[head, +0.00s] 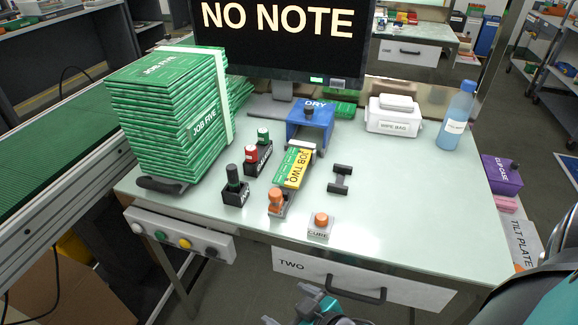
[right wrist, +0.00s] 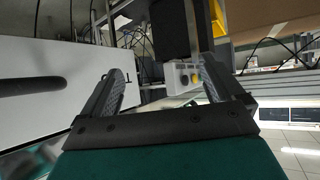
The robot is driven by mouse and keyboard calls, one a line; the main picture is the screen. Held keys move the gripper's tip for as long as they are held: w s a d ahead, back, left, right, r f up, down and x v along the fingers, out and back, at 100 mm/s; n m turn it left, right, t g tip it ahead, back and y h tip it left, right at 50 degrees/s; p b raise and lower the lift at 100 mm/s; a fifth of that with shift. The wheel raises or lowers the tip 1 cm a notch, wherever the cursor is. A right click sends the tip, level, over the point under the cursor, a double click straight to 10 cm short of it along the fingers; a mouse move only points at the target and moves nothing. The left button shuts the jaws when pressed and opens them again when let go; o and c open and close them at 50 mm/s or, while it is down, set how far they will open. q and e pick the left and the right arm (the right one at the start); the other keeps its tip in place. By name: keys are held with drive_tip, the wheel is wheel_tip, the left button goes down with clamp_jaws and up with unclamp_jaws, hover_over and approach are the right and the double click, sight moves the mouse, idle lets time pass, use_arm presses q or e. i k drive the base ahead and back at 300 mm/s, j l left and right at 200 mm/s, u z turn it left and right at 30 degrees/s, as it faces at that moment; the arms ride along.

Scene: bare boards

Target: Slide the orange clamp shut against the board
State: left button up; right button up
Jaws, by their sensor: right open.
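The orange clamp (head: 276,201) stands at the near end of a small fixture on the pale table. The board (head: 293,168), green and yellow and marked JOB TWO, lies behind it, running back toward the blue DRY box (head: 310,125). Whether the clamp touches the board is too small to tell. My right gripper (head: 308,306) is low at the bottom edge of the head view, in front of the table and well apart from the clamp. In the right wrist view, the right gripper (right wrist: 165,88) is open with nothing between its fingers. My left gripper is not in view.
An orange-topped CURE block (head: 320,226) stands right of the clamp. Stamps, including a black one (head: 236,187), stand left. A dark bracket (head: 341,179) lies right of the board. Drawer TWO (head: 350,282) has a protruding handle.

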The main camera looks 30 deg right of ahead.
sight(277, 197)
drive_tip(key=k+j+z, duration=0.1)
drive_tip(key=z, duration=0.35)
drive_tip(key=i+z, duration=0.1)
drive_tip(key=z, duration=0.25)
drive_tip(key=i+j+z, duration=0.1)
drive_tip(key=z, duration=0.25)
